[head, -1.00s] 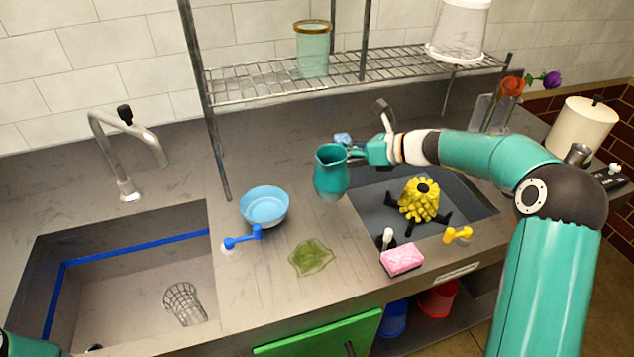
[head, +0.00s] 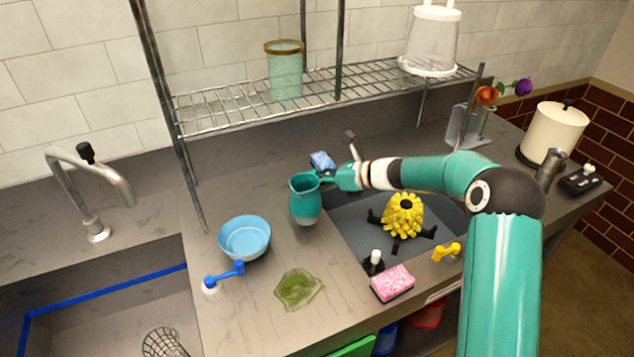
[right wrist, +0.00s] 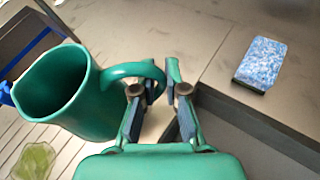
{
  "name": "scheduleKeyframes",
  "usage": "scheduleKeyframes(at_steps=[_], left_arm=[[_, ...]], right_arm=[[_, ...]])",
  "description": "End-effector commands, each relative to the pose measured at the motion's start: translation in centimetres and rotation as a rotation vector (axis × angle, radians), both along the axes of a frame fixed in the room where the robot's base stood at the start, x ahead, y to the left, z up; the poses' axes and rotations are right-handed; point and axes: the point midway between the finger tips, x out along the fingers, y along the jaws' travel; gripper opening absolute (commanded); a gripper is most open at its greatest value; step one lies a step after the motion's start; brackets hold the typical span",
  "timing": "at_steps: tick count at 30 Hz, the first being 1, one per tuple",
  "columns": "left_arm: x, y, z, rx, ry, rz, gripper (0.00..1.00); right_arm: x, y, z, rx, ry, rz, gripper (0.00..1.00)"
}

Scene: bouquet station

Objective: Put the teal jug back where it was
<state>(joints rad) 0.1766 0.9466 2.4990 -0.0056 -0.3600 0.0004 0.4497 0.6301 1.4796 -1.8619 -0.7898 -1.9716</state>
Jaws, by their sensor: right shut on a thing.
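The teal jug (head: 306,200) is upright over the counter, just left of the right-hand basin, with its handle toward my right gripper (head: 328,178). In the right wrist view the jug (right wrist: 75,95) is at the left, its mouth open toward the camera. My right gripper (right wrist: 155,95) is shut on the jug's handle, one finger on each side of it. I cannot tell whether the jug's base touches the counter. My left gripper does not show in the head view.
A blue sponge (head: 322,161) is behind the jug. The basin (head: 350,228) holds a yellow object (head: 403,215). A wire shelf (head: 235,110) with a jar (head: 285,72) stands behind.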

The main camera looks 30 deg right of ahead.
Motion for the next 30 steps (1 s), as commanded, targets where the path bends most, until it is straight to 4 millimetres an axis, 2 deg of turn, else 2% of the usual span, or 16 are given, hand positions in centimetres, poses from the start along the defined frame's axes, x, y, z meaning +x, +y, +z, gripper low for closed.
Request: scheduleKeyframes(at_steps=[5,16,17,21,30], left_arm=[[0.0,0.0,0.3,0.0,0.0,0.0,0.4],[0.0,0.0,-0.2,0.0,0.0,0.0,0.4],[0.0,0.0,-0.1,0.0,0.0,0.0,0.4],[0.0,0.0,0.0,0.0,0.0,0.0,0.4],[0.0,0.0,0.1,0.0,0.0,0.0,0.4]], right_arm=[[0.1,0.1,-1.8,0.003,0.001,0.002,0.0],[0.1,0.3,-2.2,0.001,-0.001,0.004,0.0],[0.1,0.2,-2.2,0.0,0.001,0.004,0.15],[0.1,0.3,-2.1,0.0,0.001,0.004,0.37],[0.1,0.3,-2.0,0.0,0.001,0.004,0.37]])
